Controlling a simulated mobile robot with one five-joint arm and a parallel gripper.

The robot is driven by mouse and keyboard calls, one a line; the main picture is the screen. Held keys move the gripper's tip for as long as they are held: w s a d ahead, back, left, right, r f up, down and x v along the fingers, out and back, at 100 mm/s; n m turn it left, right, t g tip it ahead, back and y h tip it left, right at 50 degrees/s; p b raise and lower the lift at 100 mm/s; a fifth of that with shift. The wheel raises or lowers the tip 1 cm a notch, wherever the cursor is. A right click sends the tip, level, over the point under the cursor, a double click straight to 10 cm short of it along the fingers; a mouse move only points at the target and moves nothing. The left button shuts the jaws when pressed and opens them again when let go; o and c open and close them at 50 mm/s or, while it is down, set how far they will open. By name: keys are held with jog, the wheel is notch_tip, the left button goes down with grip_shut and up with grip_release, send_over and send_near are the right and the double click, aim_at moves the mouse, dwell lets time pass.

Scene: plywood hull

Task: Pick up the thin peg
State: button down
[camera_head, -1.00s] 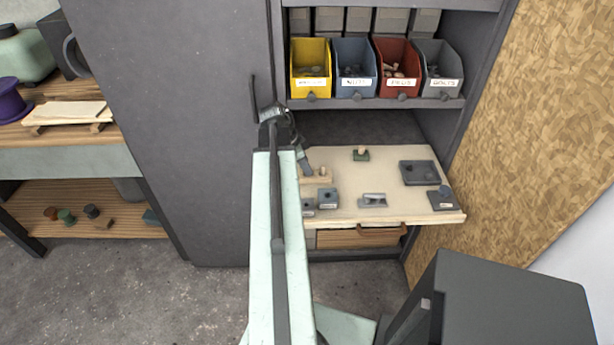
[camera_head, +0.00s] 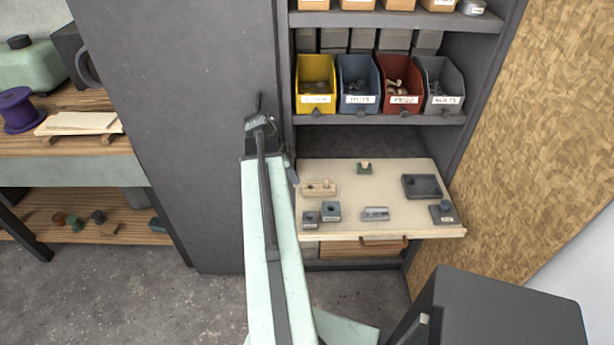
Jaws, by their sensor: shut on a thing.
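My gripper (camera_head: 292,176) shows only in part at the left edge of the pull-out board (camera_head: 385,180), mostly hidden behind my own arm. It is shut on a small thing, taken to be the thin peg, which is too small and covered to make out. A pale wooden block (camera_head: 316,190) lies on the board just to the right of my gripper, with a small light peg-like piece (camera_head: 327,183) at its right part. My gripper appears apart from this block.
Bins (camera_head: 316,84) stand on the shelf above. A grey cabinet door (camera_head: 180,130) is left; a chipboard wall (camera_head: 545,130) is right.

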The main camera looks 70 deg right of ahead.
jog(key=w+a, duration=0.7)
jog(key=w, duration=0.3)
jog(key=shift+a, duration=0.2)
dwell(0.3)
